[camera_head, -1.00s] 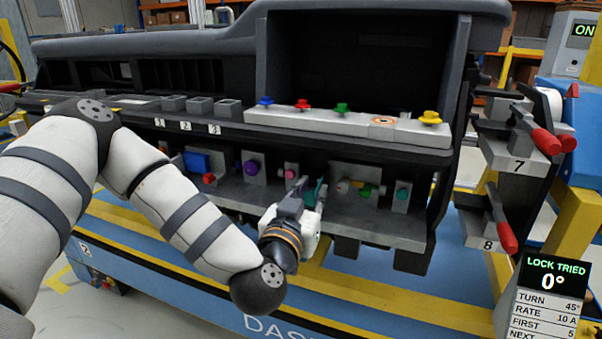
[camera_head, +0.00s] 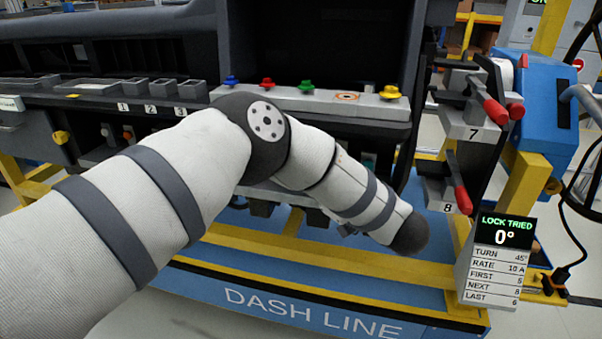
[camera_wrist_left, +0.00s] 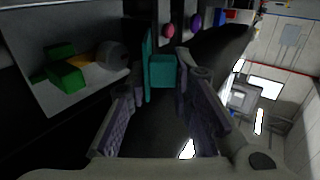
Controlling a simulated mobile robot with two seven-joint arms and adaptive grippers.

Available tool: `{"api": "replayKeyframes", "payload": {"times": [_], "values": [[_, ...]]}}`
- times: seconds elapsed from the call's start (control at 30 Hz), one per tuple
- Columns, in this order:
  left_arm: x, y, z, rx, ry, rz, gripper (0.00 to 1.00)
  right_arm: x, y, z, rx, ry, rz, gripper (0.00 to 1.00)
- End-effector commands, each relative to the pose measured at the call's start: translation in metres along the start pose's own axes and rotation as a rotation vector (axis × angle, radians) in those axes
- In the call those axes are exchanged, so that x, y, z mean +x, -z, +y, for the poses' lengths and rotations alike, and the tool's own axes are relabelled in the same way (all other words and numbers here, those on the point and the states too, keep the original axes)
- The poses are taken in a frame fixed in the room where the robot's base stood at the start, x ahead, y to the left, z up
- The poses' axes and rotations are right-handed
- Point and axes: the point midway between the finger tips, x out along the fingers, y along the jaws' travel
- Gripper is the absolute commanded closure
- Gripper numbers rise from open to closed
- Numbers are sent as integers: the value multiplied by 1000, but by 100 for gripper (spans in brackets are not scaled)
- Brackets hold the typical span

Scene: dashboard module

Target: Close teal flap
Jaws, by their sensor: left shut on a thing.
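In the left wrist view the teal flap (camera_wrist_left: 147,62) is a thin upright plate with a teal block (camera_wrist_left: 163,72) beside it. My left gripper (camera_wrist_left: 161,92) has its two fingers on either side of the teal part and is shut on it. In the head view my left arm crosses in front of the module and hides the gripper and most of the lower shelf. A small bit of teal (camera_head: 369,160) shows above my forearm. My right gripper is in neither view.
Green block (camera_wrist_left: 66,77) and grey round part (camera_wrist_left: 111,55) lie left of the flap in the wrist view; pink (camera_wrist_left: 168,31) and purple (camera_wrist_left: 195,20) knobs stand beyond. Red-handled clamps (camera_head: 495,112) and a "LOCK TRIED 0°" display (camera_head: 502,230) stand right of the module.

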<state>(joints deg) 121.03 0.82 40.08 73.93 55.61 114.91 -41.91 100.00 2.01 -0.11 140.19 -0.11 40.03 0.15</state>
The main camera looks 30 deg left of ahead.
Motion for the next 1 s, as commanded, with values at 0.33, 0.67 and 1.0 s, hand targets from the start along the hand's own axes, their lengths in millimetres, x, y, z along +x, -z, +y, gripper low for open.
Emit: {"api": "replayKeyframes", "payload": {"times": [0.33, 0.67, 1.0], "values": [[0, -5, 7, 7, 175, -1, 100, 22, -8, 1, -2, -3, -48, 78], [0, -4, 8, 9, 223, -4, 100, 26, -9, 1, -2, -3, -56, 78], [0, -4, 8, 10, 225, -5, 77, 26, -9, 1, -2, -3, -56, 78]]}}
